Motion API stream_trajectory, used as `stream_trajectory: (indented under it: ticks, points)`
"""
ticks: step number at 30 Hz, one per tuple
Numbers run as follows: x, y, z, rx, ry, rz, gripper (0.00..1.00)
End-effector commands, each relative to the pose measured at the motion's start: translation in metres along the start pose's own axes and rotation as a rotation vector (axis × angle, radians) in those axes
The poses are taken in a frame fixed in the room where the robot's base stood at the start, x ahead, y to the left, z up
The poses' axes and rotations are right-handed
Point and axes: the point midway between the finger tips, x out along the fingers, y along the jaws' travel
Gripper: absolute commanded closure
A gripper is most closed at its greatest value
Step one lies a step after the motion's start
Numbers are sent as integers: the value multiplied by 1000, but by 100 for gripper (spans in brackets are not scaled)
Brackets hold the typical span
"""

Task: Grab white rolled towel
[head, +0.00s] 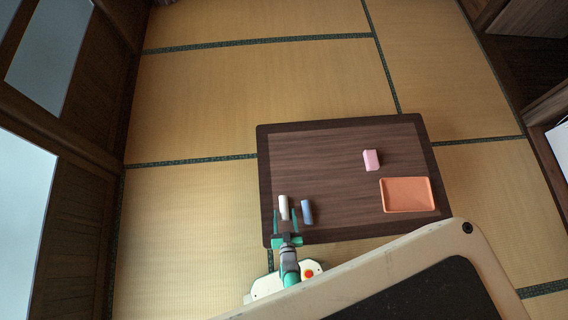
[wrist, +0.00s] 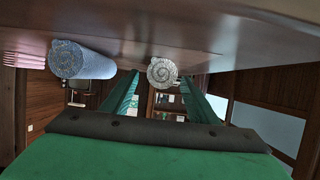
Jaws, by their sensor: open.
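The white rolled towel (head: 283,207) lies near the front left of the dark wooden table. Its spiral end (wrist: 162,71) faces me in the wrist view, centred between the green fingers. My gripper (head: 285,213) is open at the table's front edge, with one finger on each side of the towel's near end in the head view. A gap shows on both sides, and nothing is clamped. The wrist view appears upside down, with the table at the top; my gripper's fingers (wrist: 160,80) point toward the towel.
A blue-grey rolled towel (head: 306,212) lies just right of the white one, close to the right finger; it also shows in the wrist view (wrist: 82,60). The table's (head: 320,155) back left is clear.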

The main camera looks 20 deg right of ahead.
Motion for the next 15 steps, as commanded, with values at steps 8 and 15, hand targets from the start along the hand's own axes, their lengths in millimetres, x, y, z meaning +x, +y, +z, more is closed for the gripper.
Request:
stream_trajectory:
  ticks: [8, 15]
  points:
    - [32, 0, -2, -1, 1, -1, 46]
    - [37, 0, -2, -1, 0, -1, 46]
